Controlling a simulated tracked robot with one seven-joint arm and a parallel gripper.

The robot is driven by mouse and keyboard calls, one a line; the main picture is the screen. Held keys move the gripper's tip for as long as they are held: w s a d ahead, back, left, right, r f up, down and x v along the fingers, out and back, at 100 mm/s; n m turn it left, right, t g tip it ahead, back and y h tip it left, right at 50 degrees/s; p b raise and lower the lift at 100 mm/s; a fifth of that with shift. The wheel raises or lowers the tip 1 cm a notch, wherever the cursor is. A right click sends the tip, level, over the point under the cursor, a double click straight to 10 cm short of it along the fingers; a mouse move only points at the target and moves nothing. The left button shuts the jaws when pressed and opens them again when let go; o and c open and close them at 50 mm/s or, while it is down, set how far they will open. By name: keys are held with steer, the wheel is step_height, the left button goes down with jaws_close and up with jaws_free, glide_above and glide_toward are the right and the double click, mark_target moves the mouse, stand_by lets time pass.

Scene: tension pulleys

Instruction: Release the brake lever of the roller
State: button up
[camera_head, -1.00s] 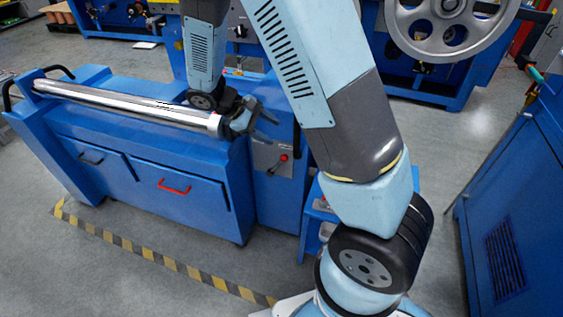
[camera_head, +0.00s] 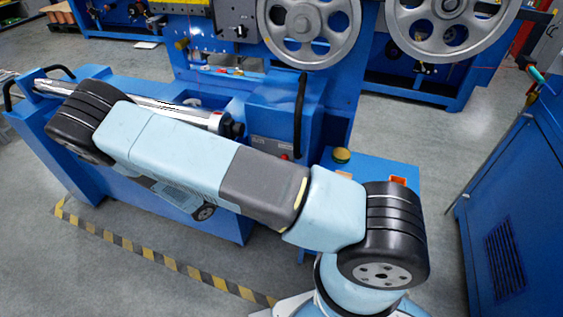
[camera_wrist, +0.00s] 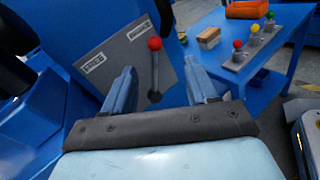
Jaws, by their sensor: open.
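My gripper (camera_wrist: 158,68) is open and empty in the wrist view, one finger on each side of the lever in the picture. Whether the fingers reach its depth I cannot tell. In the head view the gripper is hidden by my arm. The silver roller (camera_head: 207,119) lies on the blue machine, partly covered by my arm.
A blue table (camera_wrist: 262,82) to the right carries an orange bin (camera_wrist: 247,9), a wooden-looking block (camera_wrist: 209,38) and a row of coloured knobs (camera_wrist: 255,40). Grey spoked wheels (camera_head: 310,30) stand behind. A blue cabinet (camera_head: 510,215) is at the right. Floor between is clear.

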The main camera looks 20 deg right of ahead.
steer(key=w+d+f+n+t, duration=0.1)
steer(key=w+d, duration=0.5)
steer(key=d, duration=0.6)
steer(key=shift+w+f+n+t, duration=0.25)
steer(key=shift+f+t, duration=0.25)
steer(key=shift+f, duration=0.25)
jaws_close()
steer(key=shift+s, duration=0.1)
